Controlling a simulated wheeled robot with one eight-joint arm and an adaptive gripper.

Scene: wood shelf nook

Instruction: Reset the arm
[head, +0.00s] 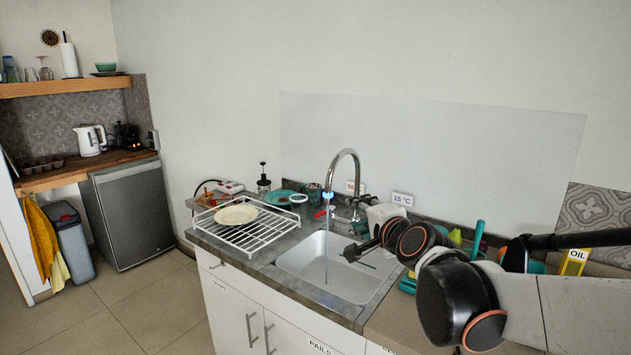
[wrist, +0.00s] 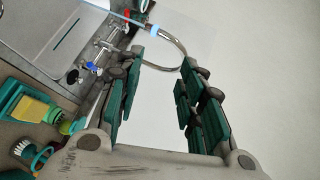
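My arm reaches in from the right side of the head view, over the counter and the right part of the sink. My gripper (head: 353,250) is at its far end, above the sink basin. In the wrist view my gripper (wrist: 162,75) has its two green-padded fingers spread apart with nothing between them. Past the fingers are the pale wall and the curved tap. The arm hides part of the counter right of the sink.
The sink (head: 325,268) has a tall tap (head: 344,153) close to my gripper. A white dish rack (head: 258,228) with a plate (head: 236,214) stands left of it. Brushes and sponges (wrist: 35,110) lie right of the sink.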

